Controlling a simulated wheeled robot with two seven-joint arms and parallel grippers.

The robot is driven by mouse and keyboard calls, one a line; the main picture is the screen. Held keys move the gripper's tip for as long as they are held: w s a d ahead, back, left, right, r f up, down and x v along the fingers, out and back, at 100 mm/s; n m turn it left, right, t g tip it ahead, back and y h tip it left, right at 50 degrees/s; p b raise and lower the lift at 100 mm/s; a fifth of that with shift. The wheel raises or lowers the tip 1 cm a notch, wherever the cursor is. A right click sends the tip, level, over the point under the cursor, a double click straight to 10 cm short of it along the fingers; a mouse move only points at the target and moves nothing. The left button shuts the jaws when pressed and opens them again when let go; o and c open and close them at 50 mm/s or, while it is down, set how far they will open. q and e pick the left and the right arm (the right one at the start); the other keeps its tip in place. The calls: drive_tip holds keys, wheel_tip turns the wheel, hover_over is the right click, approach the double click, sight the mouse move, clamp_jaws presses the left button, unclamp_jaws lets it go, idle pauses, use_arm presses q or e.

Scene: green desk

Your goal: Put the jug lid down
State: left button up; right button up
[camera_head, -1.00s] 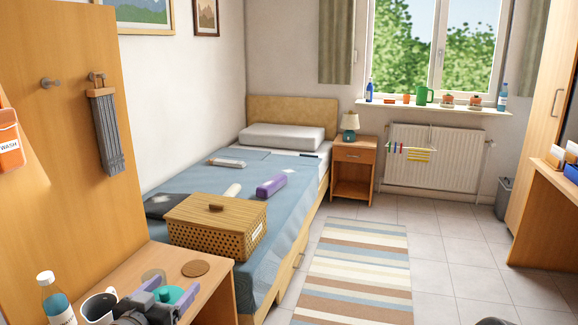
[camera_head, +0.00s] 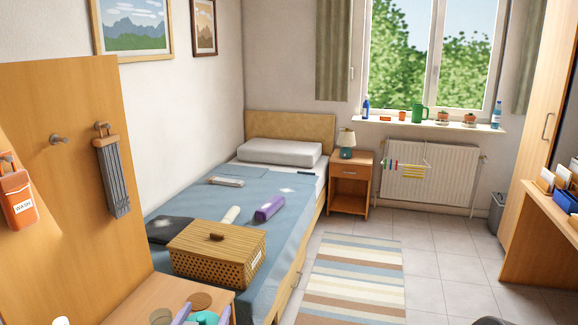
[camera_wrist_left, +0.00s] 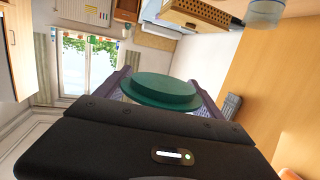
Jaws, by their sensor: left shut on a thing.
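The teal jug lid (camera_head: 207,318) shows only in part at the bottom edge of the head view. In the left wrist view the round lid (camera_wrist_left: 160,92) sits between the purple fingers of my left gripper (camera_wrist_left: 160,84), which is shut on it. In the head view my left gripper (camera_head: 205,316) is mostly cut off by the bottom edge, close to the front of the wooden desk (camera_head: 140,298). A gap between lid and desk cannot be judged. My right gripper is out of view. A green jug (camera_head: 417,112) stands on the windowsill.
A round brown coaster (camera_head: 199,300) and a clear round thing (camera_head: 160,316) are on the desk near the lid. A white bottle cap (camera_head: 60,321) shows at the lower left. A wicker basket (camera_head: 215,262) stands on the bed behind the desk.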

sight(198, 320)
use_arm(q)
drive_tip(key=shift+s+a+r+n+y+p, duration=0.15)
drive_tip(key=shift+r+n+y+p, duration=0.25)
drive_tip(key=shift+y+p, duration=0.25)
drive_tip(key=shift+f, duration=0.1)
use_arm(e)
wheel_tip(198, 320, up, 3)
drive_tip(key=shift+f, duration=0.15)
use_arm(q)
drive_tip(key=s, duration=0.1)
drive_tip(key=s+r, duration=0.2)
drive_tip(key=s, duration=0.1)
idle(0.7)
drive_tip(key=s+d+f+m+g+h, duration=0.2)
drive_tip(key=d+m+g+h, duration=0.2)
drive_tip(key=d, duration=0.5)
drive_tip(key=s+d+f+m+g+h, duration=0.2)
drive_tip(key=d+m+g+h, duration=0.2)
drive_tip(key=d+m+h, duration=0.4)
drive_tip(key=shift+s+d+f+m+g+h, duration=0.2)
drive_tip(key=shift+d+f+m+g+h, duration=0.25)
drive_tip(key=shift+h, duration=0.8)
